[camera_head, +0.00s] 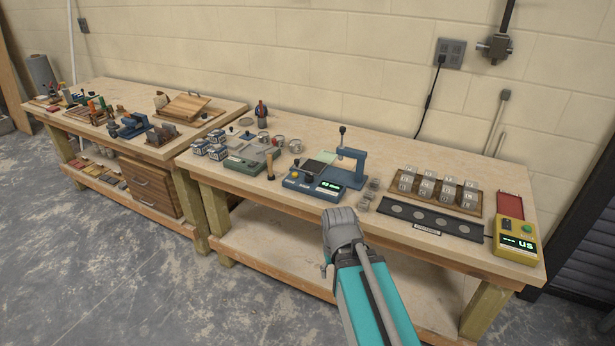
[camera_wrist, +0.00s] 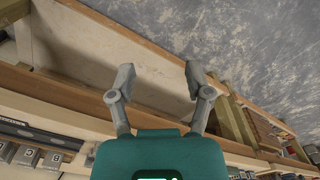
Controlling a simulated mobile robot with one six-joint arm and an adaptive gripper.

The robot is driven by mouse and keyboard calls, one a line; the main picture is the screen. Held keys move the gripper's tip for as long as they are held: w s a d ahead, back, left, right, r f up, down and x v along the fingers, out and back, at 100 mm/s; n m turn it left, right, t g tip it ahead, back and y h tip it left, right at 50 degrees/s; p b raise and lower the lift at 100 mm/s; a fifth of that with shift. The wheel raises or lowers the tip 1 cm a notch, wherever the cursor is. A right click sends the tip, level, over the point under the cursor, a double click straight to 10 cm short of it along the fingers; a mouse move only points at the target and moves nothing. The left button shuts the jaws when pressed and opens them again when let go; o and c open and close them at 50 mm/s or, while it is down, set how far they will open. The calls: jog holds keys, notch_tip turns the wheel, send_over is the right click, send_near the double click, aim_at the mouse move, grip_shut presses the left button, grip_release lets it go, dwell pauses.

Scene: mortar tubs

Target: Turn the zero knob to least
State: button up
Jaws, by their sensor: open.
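A blue instrument (camera_head: 318,188) with a lit green display stands near the front edge of the right bench, with a yellow knob (camera_head: 295,174) and a dark knob (camera_head: 308,179) on its face. A yellow box (camera_head: 515,238) with a lit green display and small controls sits at the bench's right end. The labels are too small to read, so I cannot tell which control is the zero knob. My gripper (camera_wrist: 159,76) is open and empty in the wrist view, facing the bench's lower shelf and the floor. It touches no knob.
The right bench (camera_head: 270,207) also holds a dark strip with grey discs (camera_head: 430,219), a rack of grey cubes (camera_head: 437,190), a red tray (camera_head: 510,205) and small metal pots. A second bench (camera_head: 95,130) stands left. Open floor (camera_head: 120,260) lies in front.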

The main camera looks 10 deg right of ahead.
jog(key=shift+o, duration=0.6)
jog(key=shift+w+r, duration=0.15)
jog(key=shift+w, duration=0.2)
notch_tip(320, 180, up, 14)
jog(key=f+m+p, duration=0.1)
jog(key=m+p, duration=1.3)
jog(key=m, duration=0.5)
send_over(309, 175)
jog(key=shift+w+d+r, duration=0.1)
jog(key=shift+w+r, duration=0.15)
jog(key=shift+w, duration=0.15)
jog(key=shift+f+b, duration=0.2)
jog(key=shift+b, duration=0.1)
notch_tip(309, 175, down, 13)
jog(key=b, duration=1.3)
jog(key=shift+f, duration=0.2)
